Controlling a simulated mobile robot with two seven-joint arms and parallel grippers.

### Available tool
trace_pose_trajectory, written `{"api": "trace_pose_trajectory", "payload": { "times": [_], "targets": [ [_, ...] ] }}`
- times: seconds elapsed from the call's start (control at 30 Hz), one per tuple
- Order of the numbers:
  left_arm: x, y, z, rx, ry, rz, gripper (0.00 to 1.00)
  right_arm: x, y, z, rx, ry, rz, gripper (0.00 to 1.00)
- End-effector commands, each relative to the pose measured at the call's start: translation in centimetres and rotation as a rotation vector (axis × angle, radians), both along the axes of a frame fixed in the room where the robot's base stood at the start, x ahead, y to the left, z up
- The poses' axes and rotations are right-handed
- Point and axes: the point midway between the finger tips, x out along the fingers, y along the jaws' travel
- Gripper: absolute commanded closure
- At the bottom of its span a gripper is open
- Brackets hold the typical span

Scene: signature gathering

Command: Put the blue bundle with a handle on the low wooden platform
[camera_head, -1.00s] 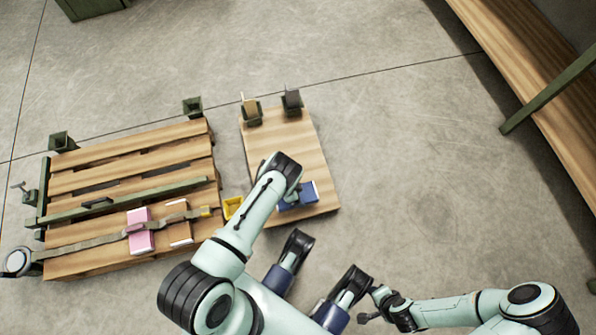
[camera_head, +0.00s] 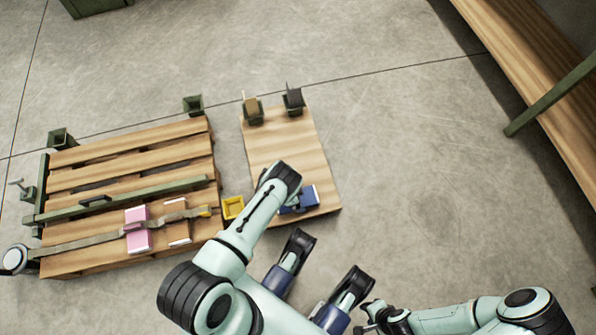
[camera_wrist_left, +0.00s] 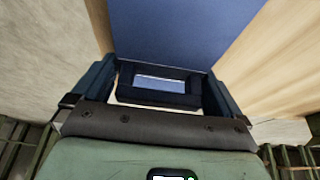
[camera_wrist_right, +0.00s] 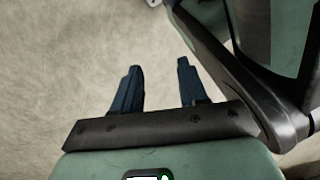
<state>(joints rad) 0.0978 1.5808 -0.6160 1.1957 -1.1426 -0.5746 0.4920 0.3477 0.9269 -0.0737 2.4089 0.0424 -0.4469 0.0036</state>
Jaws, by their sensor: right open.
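The blue bundle (camera_head: 309,198) is at the front right of the low wooden platform (camera_head: 286,140), partly hidden behind my left arm. In the left wrist view its blue top (camera_wrist_left: 180,35) fills the upper middle, with bare wood on both sides. Its dark handle (camera_wrist_left: 155,97) lies between the fingers of my left gripper (camera_wrist_left: 160,88), close to both; I cannot tell whether they press on it. In the head view my left gripper is hidden below its wrist. My right gripper (camera_wrist_right: 160,88) is open and empty above bare floor.
Two small dark green holders (camera_head: 254,115) stand at the platform's far edge. A larger slatted pallet (camera_head: 130,150) with a pink bundle (camera_head: 138,238) and a strap is at left. A yellow bin (camera_head: 232,207) sits between them. Floor to the right is clear up to a wooden bench (camera_head: 530,75).

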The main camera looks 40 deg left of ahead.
Motion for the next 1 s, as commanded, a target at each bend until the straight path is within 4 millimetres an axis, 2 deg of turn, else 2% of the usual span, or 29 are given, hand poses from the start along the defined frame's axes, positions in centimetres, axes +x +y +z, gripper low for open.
{"api": "trace_pose_trajectory", "payload": {
  "times": [0.3,0.47,0.6,0.8,1.0],
  "targets": [
    [0.0,0.0,0.5,0.0,0.0,-0.001,0.0,0.8,0.1,0.6,-0.001,-0.026,0.002,0.57],
    [-0.7,0.7,3.2,0.0,0.0,0.003,0.0,3.3,0.4,2.5,-0.006,-0.109,0.011,0.57],
    [-1.6,1.5,6.1,-0.001,-0.002,0.004,0.0,6.0,0.8,4.7,-0.011,-0.201,0.017,0.57],
    [-2.7,2.3,9.4,-0.001,-0.001,0.002,0.0,8.9,1.3,7.3,-0.016,-0.3,0.022,0.57],
    [-3.3,2.9,11.3,-0.001,-0.002,0.002,0.0,8.9,1.8,8.3,-0.007,-0.306,0.029,0.57]
  ]
}}
